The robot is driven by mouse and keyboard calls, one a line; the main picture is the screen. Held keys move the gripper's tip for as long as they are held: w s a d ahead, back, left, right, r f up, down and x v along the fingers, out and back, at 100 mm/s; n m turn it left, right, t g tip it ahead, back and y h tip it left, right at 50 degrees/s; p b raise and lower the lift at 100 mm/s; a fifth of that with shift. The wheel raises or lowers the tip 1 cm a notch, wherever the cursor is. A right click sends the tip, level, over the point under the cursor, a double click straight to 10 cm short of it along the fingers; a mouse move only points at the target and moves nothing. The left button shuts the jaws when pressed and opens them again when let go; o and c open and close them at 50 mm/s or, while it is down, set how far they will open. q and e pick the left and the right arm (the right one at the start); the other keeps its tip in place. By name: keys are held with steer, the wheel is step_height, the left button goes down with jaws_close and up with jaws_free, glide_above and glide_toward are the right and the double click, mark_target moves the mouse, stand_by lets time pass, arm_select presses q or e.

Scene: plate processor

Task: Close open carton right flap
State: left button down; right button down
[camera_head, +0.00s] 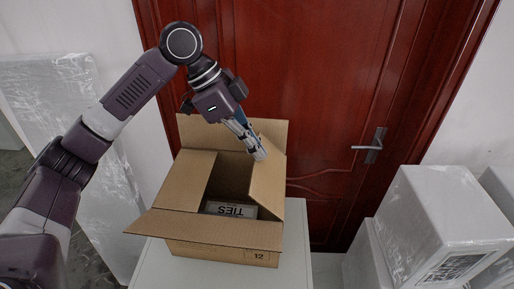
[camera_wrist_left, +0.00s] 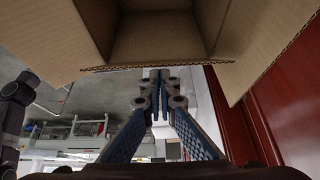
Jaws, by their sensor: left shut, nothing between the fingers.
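The far flap (camera_head: 232,133) is raised, the left flap (camera_head: 186,181) slants, and the front flap (camera_head: 195,226) spreads outward. My left gripper (camera_head: 260,155) is shut and empty, its fingertips at the upper part of the right flap; I cannot tell whether they touch. In the left wrist view the closed fingertips (camera_wrist_left: 160,76) point at the carton's edge (camera_wrist_left: 163,62). My right gripper is not in view.
The carton sits on a white stand (camera_head: 296,255). A red door (camera_head: 320,90) with a metal handle (camera_head: 373,146) is close behind. White wrapped boxes (camera_head: 440,220) stand at the right, and a wrapped panel (camera_head: 60,105) leans at the left.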

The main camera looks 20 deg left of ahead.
arm_select(q)
steer(key=shift+a+f+b, duration=0.15)
steer(key=shift+f+b, duration=0.15)
steer(key=shift+f, duration=0.05)
steer(key=shift+s+a+h+b, duration=0.1)
steer(key=shift+a+h+b, duration=0.1)
steer(key=shift+h+b, duration=0.3)
steer(key=s+a+f+t+h+b, duration=0.1)
steer(key=a+f+h+b, duration=0.3)
steer(key=f+b, duration=0.4)
steer(key=h+b, duration=0.1)
steer(key=b, duration=0.5)
steer(key=shift+a+h, duration=0.3)
steer(key=shift+a, duration=0.05)
steer(key=shift+s+f, duration=0.15)
steer(key=shift+f, duration=0.1)
